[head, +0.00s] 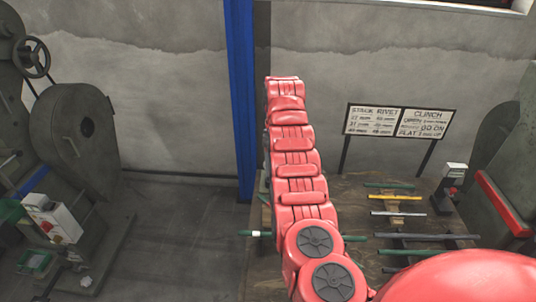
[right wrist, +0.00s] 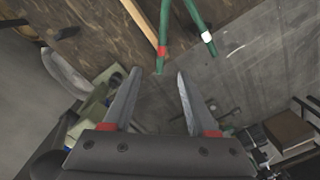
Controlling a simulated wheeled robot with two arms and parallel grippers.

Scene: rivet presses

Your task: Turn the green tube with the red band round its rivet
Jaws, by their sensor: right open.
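In the right wrist view, the green tube with the red band (right wrist: 163,30) comes down from the top edge. Its lower end shows between the fingertips of my right gripper (right wrist: 158,74), which is open. I cannot tell how far beyond the tips the tube lies. A second green tube with a white band (right wrist: 205,34) slants down to the right, apart from the first at its lower end. The rivet is not visible. In the head view, a green tube with a white band (head: 257,233) is partly hidden behind my red arm. My left gripper is not in view.
Several other tubes, including a yellow one (head: 397,197), lie on the brown board at the right. A sign (head: 398,122) stands behind them. A grey press (head: 75,135) is at the left, and another dark machine is at the right edge. A blue post (head: 240,90) stands behind my arm.

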